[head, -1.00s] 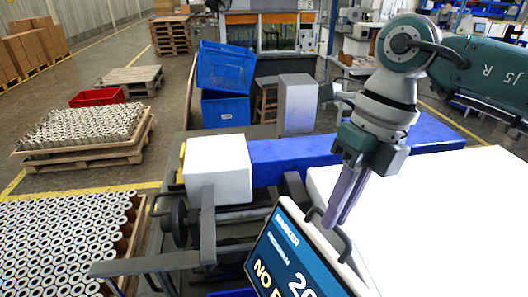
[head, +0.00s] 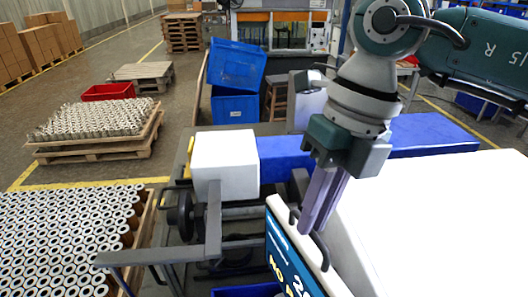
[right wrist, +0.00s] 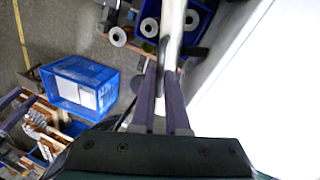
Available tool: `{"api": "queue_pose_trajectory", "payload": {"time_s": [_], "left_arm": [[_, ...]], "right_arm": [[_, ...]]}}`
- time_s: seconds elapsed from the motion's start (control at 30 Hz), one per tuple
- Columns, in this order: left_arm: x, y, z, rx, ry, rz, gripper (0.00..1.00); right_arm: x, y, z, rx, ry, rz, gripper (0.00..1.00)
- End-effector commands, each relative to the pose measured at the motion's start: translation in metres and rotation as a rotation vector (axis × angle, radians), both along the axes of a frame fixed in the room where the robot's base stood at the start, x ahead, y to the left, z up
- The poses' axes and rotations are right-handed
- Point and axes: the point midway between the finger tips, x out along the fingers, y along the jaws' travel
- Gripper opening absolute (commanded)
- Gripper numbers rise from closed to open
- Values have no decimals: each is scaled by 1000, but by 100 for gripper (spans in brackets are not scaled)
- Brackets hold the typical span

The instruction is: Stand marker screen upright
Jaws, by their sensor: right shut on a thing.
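The marker screen (head: 283,262) is a white-framed panel with a dark blue face and pale lettering, at the bottom centre of the head view. Its face turns to the left and shows at a steep angle. Its lower part is cut off by the frame edge. My right gripper (head: 312,226) comes down from above and is shut on the dark handle at the screen's top edge. In the right wrist view, the purple fingers (right wrist: 166,85) close around the handle, and the pale screen edge (right wrist: 175,30) runs up beyond them. My left gripper is not in view.
A white table (head: 450,205) stands right beside the screen. A white box (head: 225,158) and a blue surface (head: 425,133) lie behind it. Trays of grey cartridges (head: 65,240) stand at the left. Blue crates (head: 236,67) are stacked at the back.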

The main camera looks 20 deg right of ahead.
Motion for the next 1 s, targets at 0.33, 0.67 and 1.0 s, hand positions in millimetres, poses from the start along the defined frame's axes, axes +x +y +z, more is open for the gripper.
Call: {"api": "queue_pose_trajectory", "payload": {"time_s": [0.33, 0.67, 1.0], "left_arm": [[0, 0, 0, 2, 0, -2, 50], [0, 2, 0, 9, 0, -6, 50], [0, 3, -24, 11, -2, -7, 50]], "right_arm": [[-2, 14, 1, 38, -4, 17, 28], [-2, 13, 1, 36, -2, 15, 42], [2, 0, 39, 31, -12, 14, 42]]}}
